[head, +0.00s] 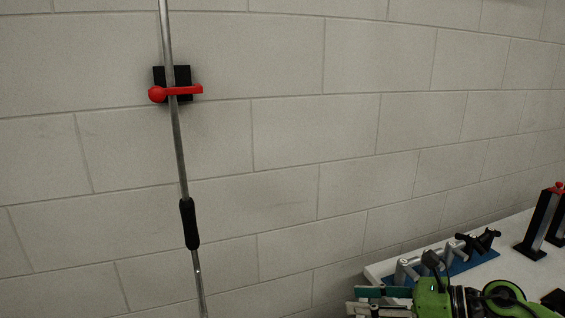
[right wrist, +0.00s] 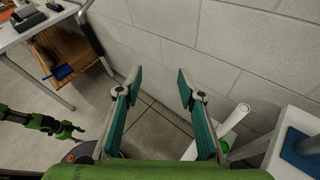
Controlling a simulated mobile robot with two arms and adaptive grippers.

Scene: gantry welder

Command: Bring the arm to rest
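My right gripper (head: 358,302) is at the bottom right of the head view, with its green arm link behind it. It also shows in the right wrist view (right wrist: 160,82), where its two teal-padded fingers stand wide apart with nothing between them. A green and black arm with a small gripper (right wrist: 68,131), which looks like my left one, shows at the left of the right wrist view. It is too small to tell whether its fingers are apart. My left gripper does not show in the head view.
A white table (head: 380,270) carries a blue rack (head: 481,258) and black-grey posts (head: 540,222), close behind my right gripper. A metal pole (head: 180,150) with a red lever (head: 177,92) stands before the block wall.

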